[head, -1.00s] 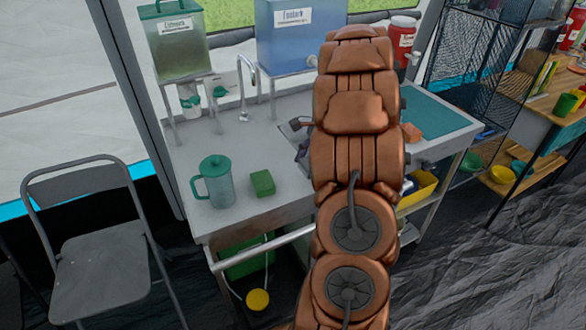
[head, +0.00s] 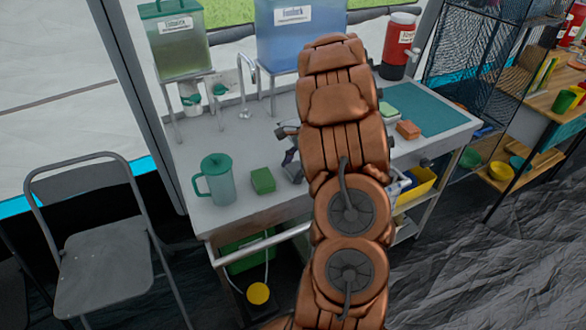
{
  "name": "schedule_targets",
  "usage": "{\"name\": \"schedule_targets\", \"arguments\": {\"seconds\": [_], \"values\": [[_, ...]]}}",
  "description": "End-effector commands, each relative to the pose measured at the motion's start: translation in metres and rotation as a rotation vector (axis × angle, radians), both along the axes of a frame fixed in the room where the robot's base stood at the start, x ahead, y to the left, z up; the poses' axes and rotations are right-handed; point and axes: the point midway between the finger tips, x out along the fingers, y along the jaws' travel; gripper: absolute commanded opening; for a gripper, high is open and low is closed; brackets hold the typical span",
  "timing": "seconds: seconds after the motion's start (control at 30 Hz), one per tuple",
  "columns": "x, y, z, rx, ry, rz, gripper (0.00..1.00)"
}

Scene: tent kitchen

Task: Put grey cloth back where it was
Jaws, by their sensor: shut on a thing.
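My arm reaches away from me over the metal sink table (head: 232,203) and covers most of my gripper (head: 287,132). Only dark parts of the gripper show at the arm's left edge. A small dark grey, folded-looking patch, apparently the grey cloth (head: 292,166), shows just below them, left of the arm. The gripper seems to be shut on it. The fingertips and the rest of the cloth are hidden behind the arm, so I cannot tell whether the cloth touches the table.
A teal jug (head: 216,181) and a green block (head: 263,181) stand left of the arm. An orange-brown block (head: 408,130) and a pale green sponge (head: 390,115) lie to the right. Dispensers (head: 290,35) and a tap (head: 243,88) line the back. A folding chair (head: 103,265) stands left.

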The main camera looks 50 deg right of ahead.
Motion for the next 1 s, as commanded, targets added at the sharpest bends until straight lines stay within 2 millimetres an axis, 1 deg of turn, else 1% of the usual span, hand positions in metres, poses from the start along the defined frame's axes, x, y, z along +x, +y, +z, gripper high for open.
{"name": "schedule_targets", "arguments": {"seconds": [0.1,0.13,0.33,0.37,0.63,0.77,0.87,1.0], "values": [[0.000,0.000,-0.003,0.001,0.000,0.000,0.24],[0.000,0.000,-0.003,0.001,0.000,0.000,0.70],[0.000,0.000,-0.002,0.000,0.000,0.000,0.91],[0.000,0.000,-0.002,0.000,0.000,0.000,0.93],[0.000,0.000,-0.002,0.000,0.000,0.000,0.93],[0.000,-0.001,0.002,-0.002,-0.001,0.000,0.93],[0.000,-0.007,0.012,-0.006,-0.005,-0.001,0.93],[-0.004,-0.016,0.032,-0.004,-0.003,0.000,0.93]]}}
